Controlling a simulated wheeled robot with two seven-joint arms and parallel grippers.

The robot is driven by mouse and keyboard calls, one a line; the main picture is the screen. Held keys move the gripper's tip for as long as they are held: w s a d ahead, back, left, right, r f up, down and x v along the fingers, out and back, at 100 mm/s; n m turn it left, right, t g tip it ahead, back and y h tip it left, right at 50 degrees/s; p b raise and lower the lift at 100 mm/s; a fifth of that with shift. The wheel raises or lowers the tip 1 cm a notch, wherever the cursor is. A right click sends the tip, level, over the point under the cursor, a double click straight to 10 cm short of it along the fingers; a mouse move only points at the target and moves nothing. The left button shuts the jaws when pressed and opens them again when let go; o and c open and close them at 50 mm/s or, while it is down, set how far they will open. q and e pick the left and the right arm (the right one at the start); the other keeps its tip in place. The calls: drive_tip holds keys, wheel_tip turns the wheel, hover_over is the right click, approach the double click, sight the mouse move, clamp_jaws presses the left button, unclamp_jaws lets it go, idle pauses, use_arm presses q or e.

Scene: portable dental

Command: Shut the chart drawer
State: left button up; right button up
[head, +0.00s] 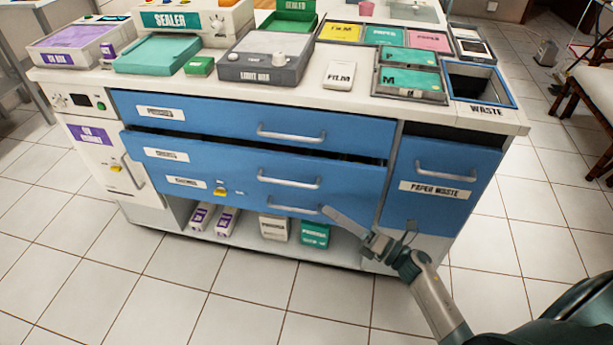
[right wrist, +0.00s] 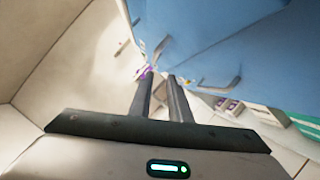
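The cabinet has a stack of blue drawers. The upper drawer (head: 220,113) looks shut. The middle drawer (head: 225,163) stands out a little, with a dark gap along its top edge. The lower drawer (head: 245,193) has a yellow catch and a handle low on its front. The drawer labels are too blurred to tell which one is the chart drawer. My right gripper (head: 375,228) is in front of the lower drawer's right end, near its handle. In the right wrist view its fingers (right wrist: 161,80) are apart with nothing between them, and blue fronts lie beyond. My left gripper is not in view.
A paper waste front (head: 440,180) is right of the drawers. An open shelf (head: 255,238) below holds several boxes. The worktop (head: 305,97) carries trays, a light box and a waste bin opening. Tiled floor (head: 240,290) in front is clear.

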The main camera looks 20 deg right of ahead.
sight(282, 182)
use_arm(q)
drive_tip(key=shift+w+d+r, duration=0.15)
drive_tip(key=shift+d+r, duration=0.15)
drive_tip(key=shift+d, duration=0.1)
use_arm(e)
drive_tip(key=shift+s+d+r+y, duration=0.25)
drive_tip(key=shift+s+d+y, duration=0.05)
drive_tip(key=shift+s, duration=0.35)
drive_tip(key=shift+w+a, duration=0.1)
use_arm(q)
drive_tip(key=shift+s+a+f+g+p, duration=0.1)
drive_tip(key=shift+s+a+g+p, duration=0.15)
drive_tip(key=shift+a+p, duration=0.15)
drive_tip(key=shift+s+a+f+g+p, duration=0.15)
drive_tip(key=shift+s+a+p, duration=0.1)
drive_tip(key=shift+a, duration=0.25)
use_arm(e)
drive_tip(key=x, duration=1.7)
drive_tip(key=shift+w+a+f, duration=0.1)
drive_tip(key=shift+a, duration=0.05)
clamp_jaws()
